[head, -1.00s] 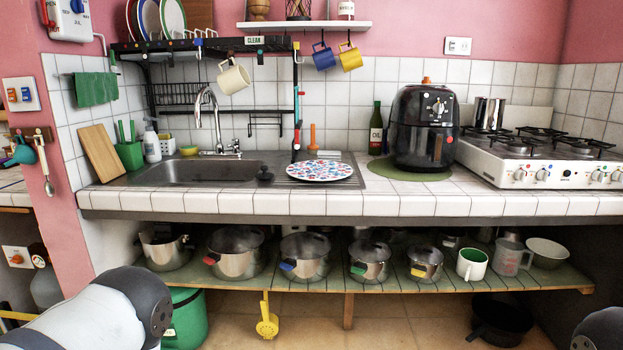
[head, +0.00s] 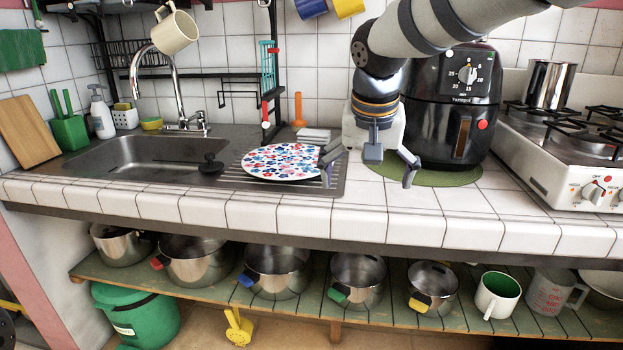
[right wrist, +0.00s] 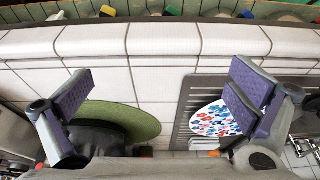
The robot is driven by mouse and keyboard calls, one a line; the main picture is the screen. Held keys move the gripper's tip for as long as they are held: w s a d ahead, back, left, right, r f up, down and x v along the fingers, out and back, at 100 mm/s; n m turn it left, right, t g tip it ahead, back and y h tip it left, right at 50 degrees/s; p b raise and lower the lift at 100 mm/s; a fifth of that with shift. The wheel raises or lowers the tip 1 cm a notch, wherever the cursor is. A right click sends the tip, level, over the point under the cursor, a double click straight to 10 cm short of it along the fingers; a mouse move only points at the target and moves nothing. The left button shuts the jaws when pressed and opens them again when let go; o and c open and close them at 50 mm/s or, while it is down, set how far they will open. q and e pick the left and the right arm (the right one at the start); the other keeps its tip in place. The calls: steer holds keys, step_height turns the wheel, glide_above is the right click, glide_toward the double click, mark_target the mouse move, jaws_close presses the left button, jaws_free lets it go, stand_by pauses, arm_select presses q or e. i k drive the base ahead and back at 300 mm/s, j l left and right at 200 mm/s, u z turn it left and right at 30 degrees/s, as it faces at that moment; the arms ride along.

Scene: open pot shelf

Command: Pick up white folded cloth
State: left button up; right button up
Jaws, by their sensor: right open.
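A small white folded cloth (head: 313,134) lies on the steel drainboard behind the patterned plate (head: 283,161) in the head view. My right gripper (head: 368,178) is open and empty, above the white tiled counter to the right of the plate, in front of the black air fryer. Its left finger is near the plate's right edge in the picture. In the right wrist view the open gripper (right wrist: 160,85) has only tiles between its fingers, and the plate (right wrist: 215,118) is partly hidden by one finger. My left gripper is not in view.
The black air fryer (head: 452,105) stands close beside my right gripper on a green mat (head: 440,177). The faucet (head: 175,90), sink and black drying rack are to the left, the stove (head: 567,150) to the right. The front counter edge is clear.

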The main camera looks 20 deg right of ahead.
mark_target(318, 138)
steer(key=i+l, duration=0.1)
steer(key=i, duration=1.25)
